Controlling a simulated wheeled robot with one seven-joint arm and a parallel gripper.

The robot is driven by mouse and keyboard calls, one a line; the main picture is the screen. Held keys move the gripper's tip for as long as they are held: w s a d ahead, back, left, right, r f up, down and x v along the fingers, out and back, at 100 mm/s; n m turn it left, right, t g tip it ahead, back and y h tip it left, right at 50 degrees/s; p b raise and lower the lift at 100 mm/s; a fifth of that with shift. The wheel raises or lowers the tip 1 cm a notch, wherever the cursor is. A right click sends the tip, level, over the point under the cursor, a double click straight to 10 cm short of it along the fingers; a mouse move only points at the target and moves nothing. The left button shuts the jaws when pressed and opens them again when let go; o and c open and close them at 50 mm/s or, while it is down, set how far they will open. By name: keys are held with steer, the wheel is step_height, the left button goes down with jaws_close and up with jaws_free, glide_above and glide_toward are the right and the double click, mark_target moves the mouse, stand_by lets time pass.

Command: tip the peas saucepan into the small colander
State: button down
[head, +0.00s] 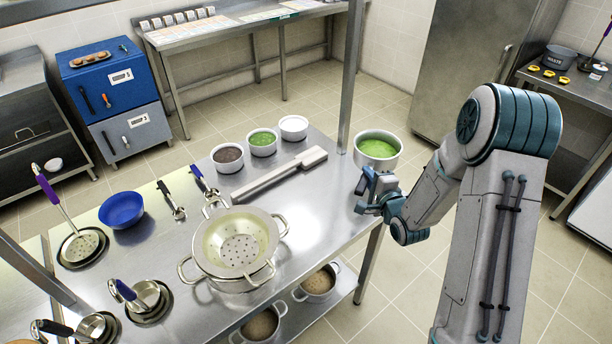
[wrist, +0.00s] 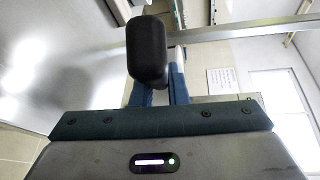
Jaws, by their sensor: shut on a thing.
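The peas saucepan (head: 390,163), a pale metal pan filled with green, is at the right of the head view. It looks upright and is in the air beside the table's right edge. My gripper (head: 371,188) is below and in front of it, shut on its handle. In the wrist view the dark handle (wrist: 147,48) stands between my two blue fingers. A pale steel colander (head: 236,243) with holes in its bottom rests on a loop-handled vessel on the table, left of and nearer than the saucepan. I cannot tell its size class.
The steel table (head: 310,215) holds a long grey-handled tool (head: 280,172), small bowls of dark (head: 228,158) and green (head: 263,143) food, a white bowl (head: 293,127) and a blue bowl (head: 122,210). A metal post (head: 350,80) rises left of the saucepan.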

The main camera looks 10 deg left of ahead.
steer(key=s+a+r+n+g+y+p, duration=0.1)
steer(key=s+a+r+n+g+y, duration=0.25)
steer(key=a+n+g, duration=0.2)
steer(key=s+a+r+n+g+y+p, duration=0.1)
steer(key=s+a+r+n+g+y, duration=0.1)
steer(key=a+r+n+g+y, duration=0.4)
steer(key=s+a+n+g+h, duration=0.1)
steer(key=s+n+g+h, duration=0.1)
steer(key=s+n, duration=0.3)
steer(key=s+a+f+n+g+h, duration=0.1)
steer(key=s+a+n+g+h, duration=0.1)
steer(key=s+n+h, duration=0.2)
steer(key=s+n, duration=0.2)
steer(key=n, duration=0.1)
steer(key=shift+s+a, duration=0.15)
steer(key=shift+a, duration=0.15)
